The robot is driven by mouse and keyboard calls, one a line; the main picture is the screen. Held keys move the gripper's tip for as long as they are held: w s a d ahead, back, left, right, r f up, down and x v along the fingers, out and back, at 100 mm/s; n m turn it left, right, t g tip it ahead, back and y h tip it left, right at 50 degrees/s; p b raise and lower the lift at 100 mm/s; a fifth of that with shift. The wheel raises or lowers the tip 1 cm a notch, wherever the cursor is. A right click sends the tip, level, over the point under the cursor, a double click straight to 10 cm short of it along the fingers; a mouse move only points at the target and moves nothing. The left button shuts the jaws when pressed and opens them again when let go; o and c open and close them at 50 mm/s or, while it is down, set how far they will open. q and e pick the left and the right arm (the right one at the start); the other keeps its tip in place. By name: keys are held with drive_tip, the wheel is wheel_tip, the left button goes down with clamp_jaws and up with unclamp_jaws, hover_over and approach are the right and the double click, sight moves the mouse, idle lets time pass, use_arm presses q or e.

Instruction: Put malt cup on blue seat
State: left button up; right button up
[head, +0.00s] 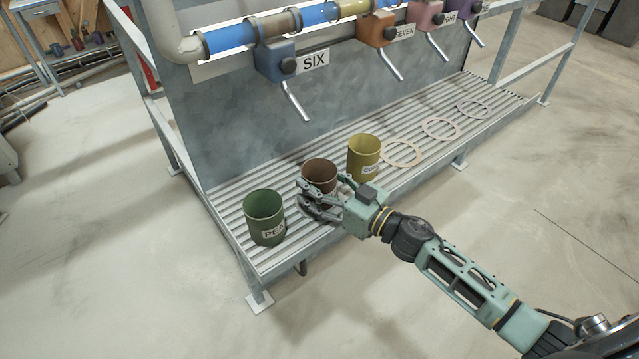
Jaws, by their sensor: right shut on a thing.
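A brown cup (319,171) stands upright at the slatted shelf between a green cup and a yellow cup. Its label is hidden, so I cannot read whether it says malt. My right gripper (308,199) comes in from the right and is shut on the brown cup, with its fingers across the cup's near side. I cannot tell whether the cup's base touches the slats. No seat that is clearly blue shows on the shelf. A blue valve (275,61) marked SIX, with a spout, hangs above and behind the cups. My left gripper is not in view.
The green cup (264,217) labelled PEA is close on the left; the yellow cup (365,157) is close on the right. Several pale rings, such as this ring (403,153), lie empty farther right on the slatted shelf (443,153). More valves with spouts hang above.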

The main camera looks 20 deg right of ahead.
drive_tip(key=o, duration=1.1)
drive_tip(key=shift+o, duration=0.2)
drive_tip(key=b+v, duration=0.1)
drive_tip(key=v, duration=1.1)
